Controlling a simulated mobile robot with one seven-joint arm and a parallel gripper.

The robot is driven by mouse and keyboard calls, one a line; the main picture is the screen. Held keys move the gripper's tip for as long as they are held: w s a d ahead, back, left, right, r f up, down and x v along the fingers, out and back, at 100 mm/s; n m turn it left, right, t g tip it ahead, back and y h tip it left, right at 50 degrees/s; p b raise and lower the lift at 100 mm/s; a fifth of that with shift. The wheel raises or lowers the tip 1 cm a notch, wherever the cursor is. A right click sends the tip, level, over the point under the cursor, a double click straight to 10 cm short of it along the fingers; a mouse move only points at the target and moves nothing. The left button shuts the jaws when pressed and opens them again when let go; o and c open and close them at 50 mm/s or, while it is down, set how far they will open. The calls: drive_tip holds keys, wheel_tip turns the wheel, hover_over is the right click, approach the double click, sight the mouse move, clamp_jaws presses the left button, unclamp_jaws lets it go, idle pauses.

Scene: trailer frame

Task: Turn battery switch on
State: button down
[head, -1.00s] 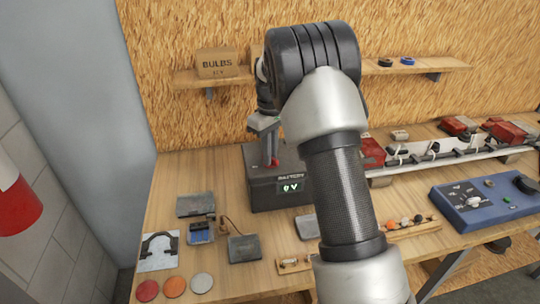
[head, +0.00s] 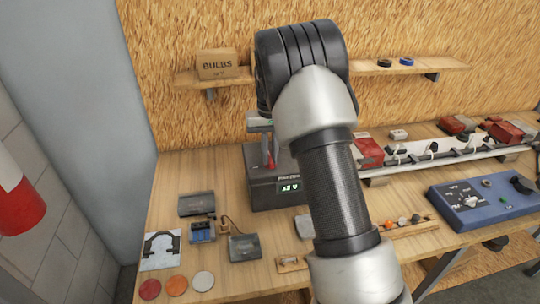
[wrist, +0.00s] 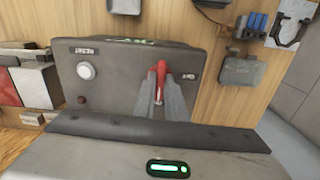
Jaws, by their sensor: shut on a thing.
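The dark battery box (head: 262,194) stands on the bench against the back wall, with a lit green display (head: 289,187) on its front. Its digits are too small to read surely. The red switch lever (head: 271,160) is on its top; the wrist view also shows the red lever (wrist: 161,70) standing between the fingers. My gripper (head: 268,150) reaches down over the box, and its grey fingers (wrist: 161,90) are shut on the red lever. My arm hides the right part of the box in the head view.
A shelf with a bulbs box (head: 218,64) is above. A blue control unit (head: 480,200) and a light rail (head: 440,155) stand at right. Small grey boxes, a blue-terminal part (head: 202,231) and coloured discs (head: 175,286) lie at front left.

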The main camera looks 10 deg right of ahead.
drive_tip(key=c, duration=1.7)
unclamp_jaws()
drive_tip(key=shift+r, duration=3)
drive_tip(key=shift+s+r, duration=0.1)
drive_tip(key=shift+r, duration=0.1)
drive_tip(key=s+r+t, duration=0.3)
drive_tip(key=s+r, duration=1.1)
drive_tip(key=s, duration=0.2)
drive_tip(key=s+t, duration=0.1)
drive_tip(key=s, duration=1)
drive_tip(key=s+f+t, duration=0.1)
drive_tip(key=s, duration=0.5)
drive_tip(key=shift+n+t, duration=0.3)
